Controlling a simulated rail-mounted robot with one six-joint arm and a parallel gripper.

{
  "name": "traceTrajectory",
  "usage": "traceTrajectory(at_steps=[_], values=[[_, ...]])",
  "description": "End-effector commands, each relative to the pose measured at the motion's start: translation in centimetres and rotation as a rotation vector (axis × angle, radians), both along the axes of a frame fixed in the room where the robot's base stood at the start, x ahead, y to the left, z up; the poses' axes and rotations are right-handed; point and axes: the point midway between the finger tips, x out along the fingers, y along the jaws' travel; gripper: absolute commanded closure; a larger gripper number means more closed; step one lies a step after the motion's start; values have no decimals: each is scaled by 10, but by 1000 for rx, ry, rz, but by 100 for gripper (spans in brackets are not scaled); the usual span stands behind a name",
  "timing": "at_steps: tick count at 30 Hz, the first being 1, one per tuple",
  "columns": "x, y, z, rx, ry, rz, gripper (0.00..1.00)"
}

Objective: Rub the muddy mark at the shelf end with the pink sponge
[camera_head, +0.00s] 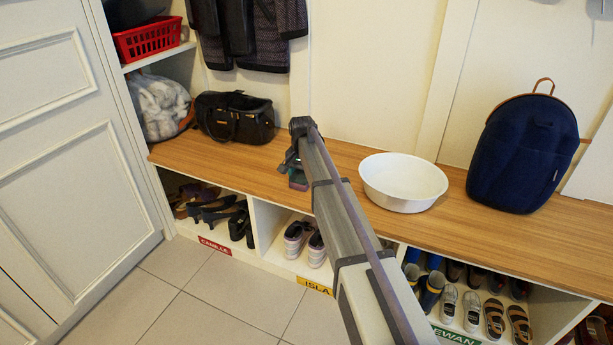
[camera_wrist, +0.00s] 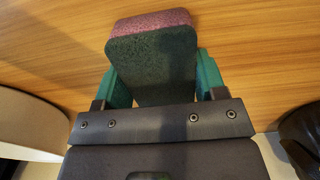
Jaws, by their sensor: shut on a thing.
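The pink sponge (camera_wrist: 150,22) has a dark green scouring face (camera_wrist: 155,68). It fills the space between the green fingers of my gripper (camera_wrist: 158,75) in the wrist view, and the gripper is shut on it. In the head view my gripper (camera_head: 297,170) is over the wooden bench top (camera_head: 345,158), between the black bag and the white bowl. The sponge is small and mostly hidden there. I cannot tell whether it touches the wood. I can make out no muddy mark in either view.
The white bowl (camera_head: 403,180) stands right of my gripper, with a navy backpack (camera_head: 525,150) farther right. Shoes fill the cubbies below. Bare wood lies between bag and gripper.

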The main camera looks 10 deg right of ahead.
Motion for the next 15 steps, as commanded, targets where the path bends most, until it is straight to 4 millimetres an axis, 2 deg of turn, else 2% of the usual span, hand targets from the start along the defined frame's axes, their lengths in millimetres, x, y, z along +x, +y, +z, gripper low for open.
traceTrajectory(at_steps=[9, 15], values=[[22, 29, 1, 4, -3, 4, 54], [24, 29, 1, 3, -2, 2, 54]])
